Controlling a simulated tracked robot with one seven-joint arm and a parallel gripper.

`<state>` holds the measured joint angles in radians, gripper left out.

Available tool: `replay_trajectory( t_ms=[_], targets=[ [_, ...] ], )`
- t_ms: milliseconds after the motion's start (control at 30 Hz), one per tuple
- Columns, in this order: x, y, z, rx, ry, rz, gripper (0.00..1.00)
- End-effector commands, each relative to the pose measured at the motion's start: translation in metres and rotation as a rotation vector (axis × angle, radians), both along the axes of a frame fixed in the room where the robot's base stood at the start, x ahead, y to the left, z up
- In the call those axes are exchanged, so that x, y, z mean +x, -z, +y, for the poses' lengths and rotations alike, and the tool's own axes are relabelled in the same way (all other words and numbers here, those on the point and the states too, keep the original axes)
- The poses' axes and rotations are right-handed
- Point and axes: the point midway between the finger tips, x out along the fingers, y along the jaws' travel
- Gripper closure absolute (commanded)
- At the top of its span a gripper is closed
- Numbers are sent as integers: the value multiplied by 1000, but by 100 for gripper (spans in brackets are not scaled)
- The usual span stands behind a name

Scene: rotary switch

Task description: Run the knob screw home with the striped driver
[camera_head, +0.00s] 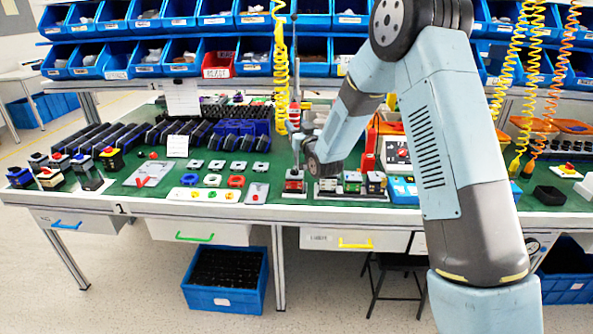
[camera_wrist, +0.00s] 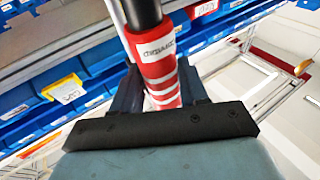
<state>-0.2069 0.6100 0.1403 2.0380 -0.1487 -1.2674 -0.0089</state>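The striped driver (camera_wrist: 158,62) has a red handle with white bands and a printed label, with a dark rod beyond it in the wrist view. My gripper (camera_wrist: 160,85) has its two dark fingers on either side of the handle, shut on it. In the head view my gripper (camera_head: 298,140) is small, above the front of the green bench, and the driver stands roughly upright there. A red switch block (camera_head: 295,185) with a dark top sits on a pale base below it. The knob, its screw and the driver's tip are too small to make out.
More switch blocks (camera_head: 352,182) stand close on the right. A white panel with coloured rings (camera_head: 203,195) and a grey plate (camera_head: 256,193) lie on the left. A yellow coiled hose (camera_head: 280,65) hangs near the gripper. Blue bins (camera_head: 182,53) line the back.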

Motion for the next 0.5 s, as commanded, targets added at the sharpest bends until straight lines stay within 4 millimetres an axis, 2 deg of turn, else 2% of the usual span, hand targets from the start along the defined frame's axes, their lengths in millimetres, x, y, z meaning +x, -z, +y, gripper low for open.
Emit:
replay_trajectory(
  t_ms=[33,267,500],
  targets=[
    [1,0,-3,-1,5,0,53],
    [1,0,-1,-1,1,0,32],
    [0,0,0,-1,-1,1,32]
  ],
)
